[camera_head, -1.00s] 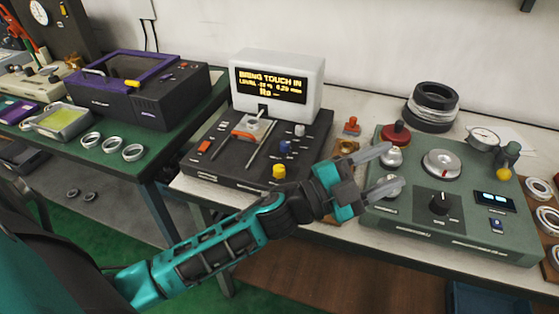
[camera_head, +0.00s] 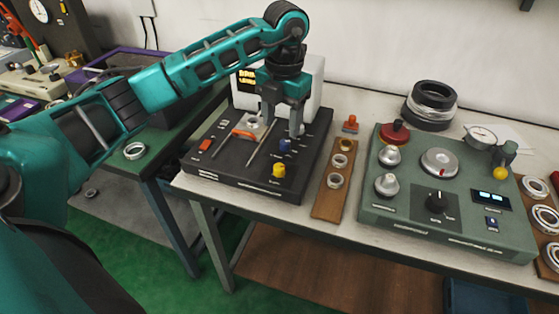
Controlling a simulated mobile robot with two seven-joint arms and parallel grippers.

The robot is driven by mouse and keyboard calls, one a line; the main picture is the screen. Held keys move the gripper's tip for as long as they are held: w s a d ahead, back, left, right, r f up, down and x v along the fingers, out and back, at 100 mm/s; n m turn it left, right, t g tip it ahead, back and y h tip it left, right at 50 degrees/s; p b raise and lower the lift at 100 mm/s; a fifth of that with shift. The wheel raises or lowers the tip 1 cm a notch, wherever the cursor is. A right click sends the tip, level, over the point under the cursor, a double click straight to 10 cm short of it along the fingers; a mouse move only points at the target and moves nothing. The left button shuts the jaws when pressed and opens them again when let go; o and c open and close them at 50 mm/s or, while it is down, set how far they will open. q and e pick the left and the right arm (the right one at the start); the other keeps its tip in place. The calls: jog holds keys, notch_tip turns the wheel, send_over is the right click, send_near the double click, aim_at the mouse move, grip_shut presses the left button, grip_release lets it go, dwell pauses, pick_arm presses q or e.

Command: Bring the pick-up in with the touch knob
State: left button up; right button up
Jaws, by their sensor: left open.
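The dark roughness-tester unit (camera_head: 220,172) stands on the white bench, with a white display box (camera_head: 312,78) behind it. My arm hides most of the display text. On its top are a yellow knob (camera_head: 279,170), a blue knob (camera_head: 285,145) and an orange-red bar (camera_head: 243,134) near a ring. I cannot read which knob is the touch knob. My left gripper (camera_head: 281,127) is open and points down over the unit's right half, behind the blue knob. Its right finger covers the spot of the pale grey knob, so contact cannot be told. My right gripper is not in view.
A wooden strip (camera_head: 328,202) with rings lies right of the unit. A green instrument (camera_head: 400,219) with knobs stands further right, with stacked black and silver rings (camera_head: 431,107) behind it. A ring (camera_head: 134,151) lies on the green left bench.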

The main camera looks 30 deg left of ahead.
aim_at(280, 166)
pick_arm(q)
jog(key=f, duration=1.2)
jog(key=shift+a+f, duration=0.25)
jog(key=shift+f, duration=0.15)
jog(key=shift+c, duration=0.2)
grip_shut()
jog(key=shift+m, duration=0.4)
jog(key=m+b, duration=0.2)
jog(key=m, duration=0.2)
jog(key=shift+m, duration=0.3)
jog(key=m+b, duration=0.2)
jog(key=m, duration=0.3)
jog(key=shift+r, duration=0.1)
